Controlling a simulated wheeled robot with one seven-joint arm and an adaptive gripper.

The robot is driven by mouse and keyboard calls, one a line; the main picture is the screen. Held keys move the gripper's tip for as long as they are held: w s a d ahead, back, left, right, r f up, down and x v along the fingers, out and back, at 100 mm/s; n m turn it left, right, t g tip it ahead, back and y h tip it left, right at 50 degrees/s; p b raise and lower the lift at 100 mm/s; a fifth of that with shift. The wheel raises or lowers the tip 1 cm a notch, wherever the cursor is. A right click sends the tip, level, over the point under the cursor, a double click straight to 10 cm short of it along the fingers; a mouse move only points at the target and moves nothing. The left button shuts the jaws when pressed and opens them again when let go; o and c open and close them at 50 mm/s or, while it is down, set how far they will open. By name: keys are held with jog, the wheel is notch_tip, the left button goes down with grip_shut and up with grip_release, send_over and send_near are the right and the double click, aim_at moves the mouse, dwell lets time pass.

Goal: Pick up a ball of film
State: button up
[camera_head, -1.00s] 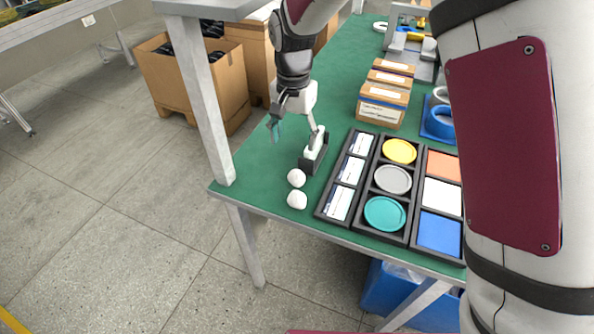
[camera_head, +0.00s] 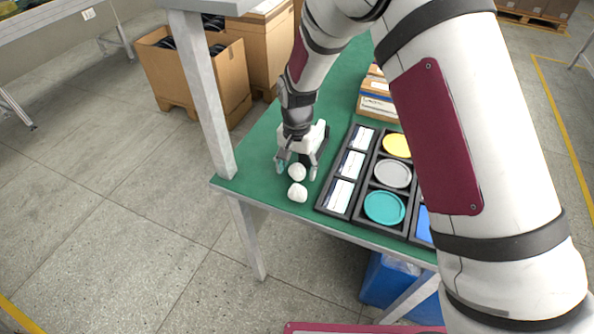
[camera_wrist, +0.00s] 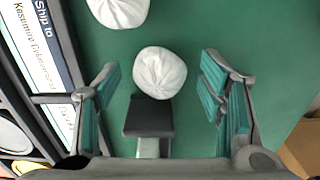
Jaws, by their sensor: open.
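Two white crumpled balls of film lie on the green table near its front left corner. In the head view the farther ball (camera_head: 297,172) is beside my gripper (camera_head: 297,172) and the nearer ball (camera_head: 297,192) lies just in front of it. In the wrist view my open gripper (camera_wrist: 164,92) has teal-padded fingers on either side of one ball (camera_wrist: 160,73), which sits just beyond the fingertips' middle. The other ball (camera_wrist: 119,10) is at the top edge. A dark block-like thing (camera_wrist: 149,117) with a pale stem shows between the fingers.
A black tray (camera_head: 349,213) with labels and coloured round lids stands right of the balls. Boxes (camera_head: 377,105) are behind it. A grey post (camera_head: 203,95) rises at the table's left edge. Green table surface is bare left of the balls.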

jog(key=shift+f, duration=0.15)
jog(key=c, duration=0.8)
jog(key=shift+c, duration=0.2)
